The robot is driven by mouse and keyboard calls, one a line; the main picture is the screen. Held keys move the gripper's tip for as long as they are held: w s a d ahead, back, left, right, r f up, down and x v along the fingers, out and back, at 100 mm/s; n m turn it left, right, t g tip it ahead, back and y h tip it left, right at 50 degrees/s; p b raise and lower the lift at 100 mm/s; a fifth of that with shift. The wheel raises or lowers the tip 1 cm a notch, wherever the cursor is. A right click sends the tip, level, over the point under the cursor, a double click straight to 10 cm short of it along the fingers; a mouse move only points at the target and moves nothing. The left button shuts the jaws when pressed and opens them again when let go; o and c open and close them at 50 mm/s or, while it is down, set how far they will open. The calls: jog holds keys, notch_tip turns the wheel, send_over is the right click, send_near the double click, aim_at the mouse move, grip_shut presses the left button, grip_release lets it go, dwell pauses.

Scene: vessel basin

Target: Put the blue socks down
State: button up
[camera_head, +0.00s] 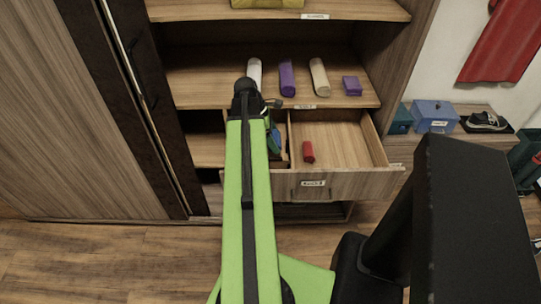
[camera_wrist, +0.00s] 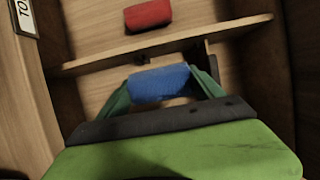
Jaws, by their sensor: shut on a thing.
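My gripper (camera_wrist: 162,84) is shut on the blue socks (camera_wrist: 160,82), a small blue roll between its two dark green fingers. In the head view the blue socks (camera_head: 274,141) show only in part beside my green arm. They are at the narrow left compartment of the open drawer (camera_head: 347,186), left of its divider. The wrist view shows the divider (camera_wrist: 165,45) just beyond the socks. I cannot tell whether the socks touch the drawer floor. My arm hides much of the left compartment.
A red roll (camera_head: 308,152) lies in the wide right compartment, which is otherwise clear. A blue box (camera_head: 434,115) is at the right.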

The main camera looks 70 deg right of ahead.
notch_tip(320, 180, down, 6)
jog(key=b, duration=0.4)
jog(key=shift+f+b, duration=0.25)
jog(key=shift+b, duration=0.1)
jog(key=shift+r, duration=0.2)
jog(key=shift+f, duration=0.15)
jog(key=o, duration=1.3)
